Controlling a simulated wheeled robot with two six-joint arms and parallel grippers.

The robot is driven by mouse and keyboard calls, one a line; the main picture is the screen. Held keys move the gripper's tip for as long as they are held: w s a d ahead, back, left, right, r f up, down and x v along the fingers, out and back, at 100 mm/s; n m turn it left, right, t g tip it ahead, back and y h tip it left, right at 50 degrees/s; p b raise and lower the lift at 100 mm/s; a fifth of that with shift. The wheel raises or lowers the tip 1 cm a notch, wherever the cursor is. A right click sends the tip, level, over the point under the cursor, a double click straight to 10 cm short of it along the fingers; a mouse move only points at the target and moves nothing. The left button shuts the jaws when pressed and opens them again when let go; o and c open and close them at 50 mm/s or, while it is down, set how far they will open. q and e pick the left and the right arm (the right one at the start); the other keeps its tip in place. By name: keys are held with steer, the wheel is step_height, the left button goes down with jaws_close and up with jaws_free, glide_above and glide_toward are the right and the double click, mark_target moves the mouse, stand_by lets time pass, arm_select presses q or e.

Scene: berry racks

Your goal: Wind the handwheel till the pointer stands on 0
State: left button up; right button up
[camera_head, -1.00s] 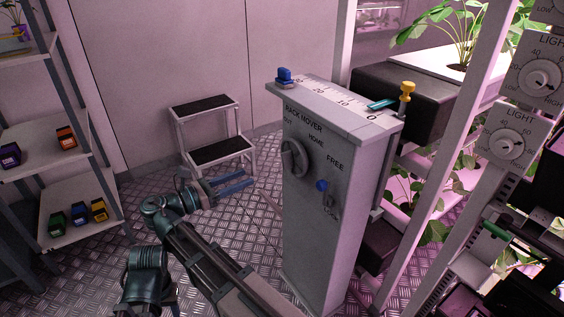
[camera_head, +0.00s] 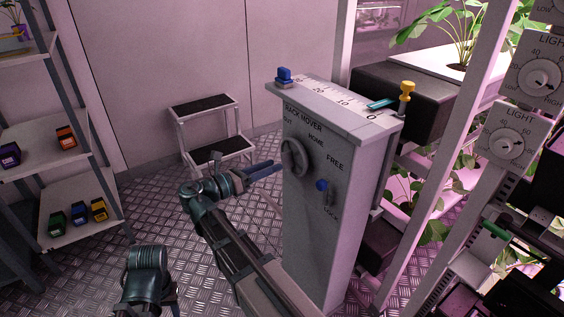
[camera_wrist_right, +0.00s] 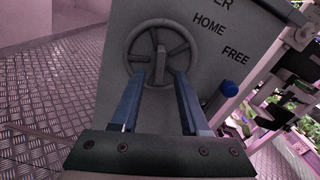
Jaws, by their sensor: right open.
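The grey handwheel (camera_head: 290,150) is on the front face of the grey rack mover cabinet (camera_head: 320,235). It also shows in the right wrist view (camera_wrist_right: 134,42), with its rim, spokes and a grip. My right gripper (camera_head: 281,167) is open, its blue fingers pointing at the wheel's lower part. In the right wrist view the fingertips (camera_wrist_right: 160,74) stand apart below the hub; contact is unclear. On the cabinet top is a scale (camera_head: 333,93) running down to 0 at right. I cannot tell which is the pointer. My left gripper is not seen.
A blue knob (camera_head: 321,185) with FREE and LOCK labels is right of the wheel. A step stool (camera_head: 217,150) is behind my gripper. Shelves (camera_head: 75,225) stand at left, plant racks at right.

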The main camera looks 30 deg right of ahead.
mark_target(292, 158)
steer(key=shift+w+d, duration=0.2)
steer(key=shift+d, duration=2.1)
jaws_close()
